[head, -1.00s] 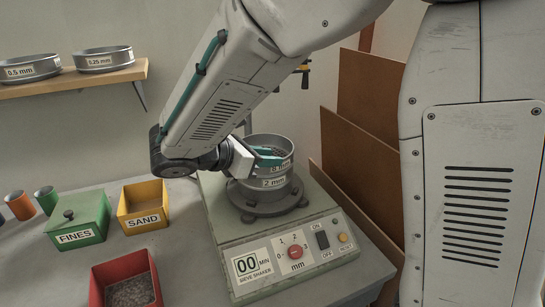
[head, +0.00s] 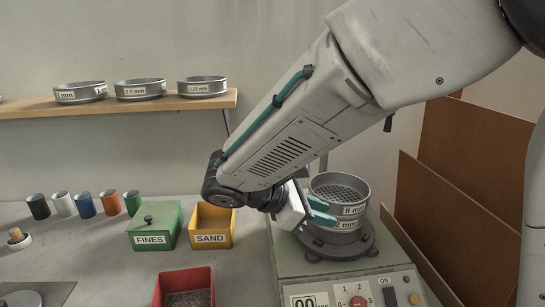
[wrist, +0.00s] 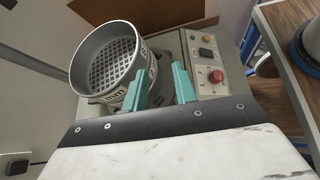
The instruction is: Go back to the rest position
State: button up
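My gripper (head: 322,212) is at the end of my arm, beside the sieve stack on the shaker, with its teal fingers apart and nothing between them. In the wrist view the two teal fingertips (wrist: 164,85) also stand apart and empty. The stack has an 8 mm sieve (head: 352,208) on top of a 2 mm sieve (head: 348,226). The sieves stand on the sieve shaker (head: 290,262). The fingers overlap the stack's left side in the head view; I cannot tell whether they touch it.
A shelf (head: 150,106) holds several sieves. On the bench stand a green FINES box (head: 150,240), a yellow SAND box (head: 212,239), a red bin (head: 160,290) with dark grains, and several coloured cups (head: 85,204). Brown boards (head: 470,150) lean at the right.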

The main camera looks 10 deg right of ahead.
jog(key=s+d+r+m+y, duration=0.1)
jog(key=s+d+m+y, duration=0.4)
jog(key=s+m, duration=0.4)
jog(key=s+d+r+m+y, duration=0.1)
jog(key=s+d+m+y, duration=0.5)
jog(key=s, duration=0.5)
jog(key=m, duration=0.2)
jog(key=shift+d+r+m+y, duration=0.2)
jog(key=shift+d+m+y, duration=0.05)
jog(key=shift+m+y, duration=0.15)
